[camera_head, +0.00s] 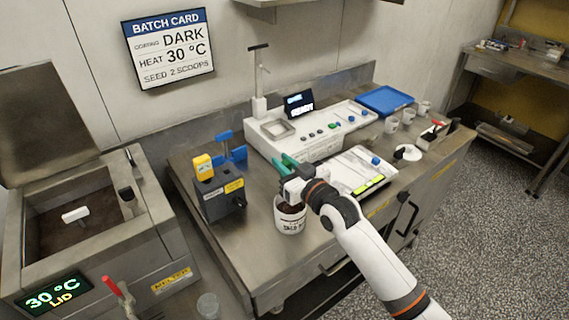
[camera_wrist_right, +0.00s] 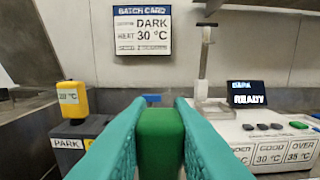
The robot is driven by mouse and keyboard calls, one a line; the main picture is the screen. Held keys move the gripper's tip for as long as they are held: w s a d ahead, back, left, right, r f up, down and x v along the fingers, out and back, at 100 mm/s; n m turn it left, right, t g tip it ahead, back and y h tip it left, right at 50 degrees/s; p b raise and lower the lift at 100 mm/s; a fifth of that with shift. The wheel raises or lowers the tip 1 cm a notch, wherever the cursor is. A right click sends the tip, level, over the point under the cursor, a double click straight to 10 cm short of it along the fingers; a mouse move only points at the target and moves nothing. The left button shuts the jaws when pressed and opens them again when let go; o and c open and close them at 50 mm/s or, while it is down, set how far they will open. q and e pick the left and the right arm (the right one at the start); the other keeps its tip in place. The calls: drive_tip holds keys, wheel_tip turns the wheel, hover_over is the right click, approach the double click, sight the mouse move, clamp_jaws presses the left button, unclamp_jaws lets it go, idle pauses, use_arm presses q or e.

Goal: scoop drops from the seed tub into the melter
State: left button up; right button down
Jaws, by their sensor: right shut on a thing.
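The seed tub (camera_head: 289,222), white with dark drops inside, stands on the steel bench. My right gripper (camera_head: 287,168) is over the tub, its teal fingers shut on a green handle (camera_wrist_right: 160,140), which seems to be the scoop's. The scoop's lower end is hidden, so I cannot tell whether it is in the drops. The melter (camera_head: 172,255) stands at the left with its lid (camera_head: 45,120) raised. Dark chocolate (camera_head: 60,232) shows in its tank, with a white piece (camera_head: 75,214) in it. Its display (camera_head: 52,293) reads 30 °C and LID. My left gripper is out of view.
Behind are a white console (camera_head: 300,140) and a wall batch card (camera_head: 168,48) reading DARK, 30 °C, 2 scoops. A blue tray (camera_head: 384,100) and white cups lie right.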

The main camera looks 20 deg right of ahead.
wheel_tip(320, 180, up, 9)
drive_tip(key=p, duration=0.7)
drive_tip(key=shift+f, duration=0.2)
